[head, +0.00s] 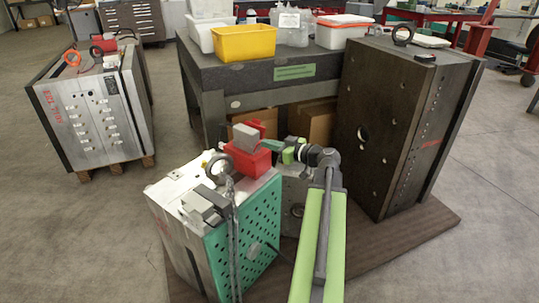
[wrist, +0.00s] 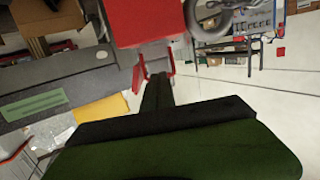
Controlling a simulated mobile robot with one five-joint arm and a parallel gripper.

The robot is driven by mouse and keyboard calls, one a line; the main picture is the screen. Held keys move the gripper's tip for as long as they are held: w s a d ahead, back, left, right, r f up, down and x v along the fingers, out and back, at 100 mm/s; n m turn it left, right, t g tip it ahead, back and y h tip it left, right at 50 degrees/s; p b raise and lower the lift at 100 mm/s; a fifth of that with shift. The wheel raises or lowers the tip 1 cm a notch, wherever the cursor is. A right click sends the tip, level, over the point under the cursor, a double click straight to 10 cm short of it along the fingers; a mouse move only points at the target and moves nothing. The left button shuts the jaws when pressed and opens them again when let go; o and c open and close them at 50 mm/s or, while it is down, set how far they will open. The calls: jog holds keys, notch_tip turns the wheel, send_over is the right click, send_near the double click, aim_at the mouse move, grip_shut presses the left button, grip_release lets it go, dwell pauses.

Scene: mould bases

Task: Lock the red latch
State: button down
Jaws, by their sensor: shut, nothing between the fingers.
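The red latch (head: 250,160) sits on top of the near mould base (head: 240,248), toward its back corner, with a grey block (head: 245,138) at its upper part. In the wrist view the red latch (wrist: 142,20) fills the top middle, with two thin red prongs reaching down. My gripper (head: 270,145) comes from the right, its fingers shut and empty, with the tip at the right side of the latch. In the wrist view my gripper (wrist: 157,90) has its dark tip between or just below the prongs. I cannot tell whether it touches them.
A metal eye ring (head: 219,168) and a hanging chain (head: 231,230) are on the same mould base. A tall dark mould block (head: 385,120) stands close on the right. A workbench (head: 270,80) with a yellow bin (head: 244,43) stands behind. Open floor lies at left.

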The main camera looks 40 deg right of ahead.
jog(key=shift+w+r, duration=0.1)
jog(key=shift+w, duration=0.05)
jog(key=p+v, duration=0.1)
jog(key=v, duration=0.3)
jog(key=shift+s+r, duration=0.25)
jog(key=shift+s, duration=0.05)
dwell(0.6)
dwell(0.4)
